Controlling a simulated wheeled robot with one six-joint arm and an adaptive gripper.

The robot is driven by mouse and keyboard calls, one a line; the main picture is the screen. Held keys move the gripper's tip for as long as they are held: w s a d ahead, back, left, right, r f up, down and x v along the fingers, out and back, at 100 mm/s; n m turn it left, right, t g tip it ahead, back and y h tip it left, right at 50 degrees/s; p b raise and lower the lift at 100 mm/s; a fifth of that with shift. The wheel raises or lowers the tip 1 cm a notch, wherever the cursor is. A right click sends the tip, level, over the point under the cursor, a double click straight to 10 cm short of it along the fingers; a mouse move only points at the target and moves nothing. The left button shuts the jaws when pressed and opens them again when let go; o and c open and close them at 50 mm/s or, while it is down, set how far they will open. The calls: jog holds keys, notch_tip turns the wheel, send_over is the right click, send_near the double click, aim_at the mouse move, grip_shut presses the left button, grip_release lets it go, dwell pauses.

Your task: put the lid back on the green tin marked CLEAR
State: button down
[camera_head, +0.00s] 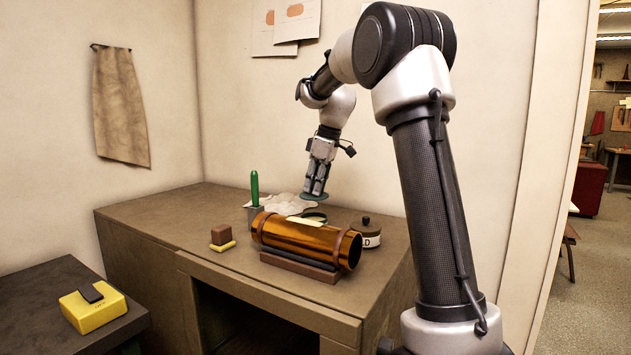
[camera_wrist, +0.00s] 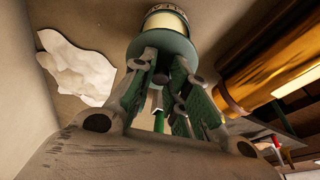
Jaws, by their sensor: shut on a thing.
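My gripper (camera_head: 315,190) is shut on a green round lid (camera_head: 311,197), held level above the bench behind the brass tube. In the wrist view the lid (camera_wrist: 143,47) lies across my fingertips (camera_wrist: 164,65), which grip a small knob on it. The green tin (camera_head: 316,215) stands on the bench below the lid; the tube hides most of its body. In the wrist view the tin's pale label (camera_wrist: 166,20), with partly readable dark letters, shows just beyond the lid.
The brass tube (camera_head: 300,236) lies on a brown cradle (camera_head: 300,267) in front of the tin. A dark-lidded tin (camera_head: 368,240), its label ending in D, stands to the right. A green-handled tool (camera_head: 254,188), a white cloth (camera_head: 285,202) and a brown block (camera_head: 221,233) are to the left.

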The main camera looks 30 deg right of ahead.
jog(key=shift+f, duration=2.75)
jog(key=shift+f, duration=0.2)
jog(key=c, duration=0.8)
grip_release()
jog(key=shift+r, duration=0.15)
jog(key=shift+r, duration=3.4)
grip_shut()
